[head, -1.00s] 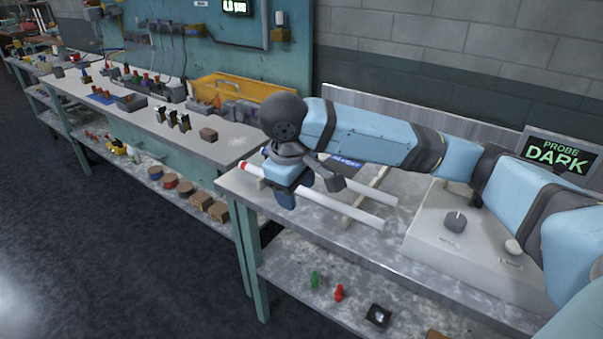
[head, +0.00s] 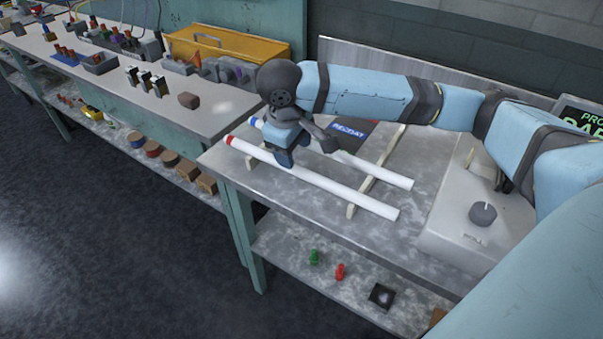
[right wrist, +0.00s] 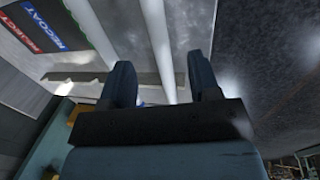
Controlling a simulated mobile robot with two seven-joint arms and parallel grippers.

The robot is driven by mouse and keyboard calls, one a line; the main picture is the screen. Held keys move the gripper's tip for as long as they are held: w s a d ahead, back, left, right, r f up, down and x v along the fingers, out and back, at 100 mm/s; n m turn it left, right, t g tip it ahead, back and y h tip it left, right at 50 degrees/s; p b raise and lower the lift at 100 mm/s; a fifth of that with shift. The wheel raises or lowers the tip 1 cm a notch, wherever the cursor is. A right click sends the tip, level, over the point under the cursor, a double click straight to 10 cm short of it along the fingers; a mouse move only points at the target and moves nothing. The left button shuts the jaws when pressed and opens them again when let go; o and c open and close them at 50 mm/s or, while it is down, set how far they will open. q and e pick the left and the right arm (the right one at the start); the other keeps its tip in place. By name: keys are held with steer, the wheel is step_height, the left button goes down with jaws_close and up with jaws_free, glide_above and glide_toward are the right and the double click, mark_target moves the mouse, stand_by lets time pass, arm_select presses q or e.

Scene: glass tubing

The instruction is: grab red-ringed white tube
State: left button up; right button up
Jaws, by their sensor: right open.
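The red-ringed white tube (head: 340,190) lies on low supports on the near bench, its red ring at the far left end. A blue-ringed white tube (head: 380,173) lies parallel behind it. My right gripper (head: 306,151) is over the tubes, nearer their ringed ends, with its jaws open. In the right wrist view, one white tube (right wrist: 160,45) runs through the gap between the open fingers (right wrist: 163,80); by its side away from the label it appears to be the red-ringed one. The other tube (right wrist: 101,28) passes outside, by the left finger. The rings are not clear there. My left gripper is out of view.
A RECOAT label panel (head: 352,130) lies behind the tubes. A grey box with a knob (head: 483,214) stands to the right. A lower shelf (head: 285,243) holds small green and red pieces. Another bench with a yellow tray (head: 235,48) is at the back left.

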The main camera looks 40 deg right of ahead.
mark_target(298, 168)
steer(key=f, duration=0.2)
steer(key=d+f+b, duration=0.1)
steer(key=f, duration=0.4)
steer(key=shift+w+d, duration=0.3)
steer(key=shift+w, duration=0.05)
steer(key=c, duration=1)
steer(key=shift+r, duration=0.15)
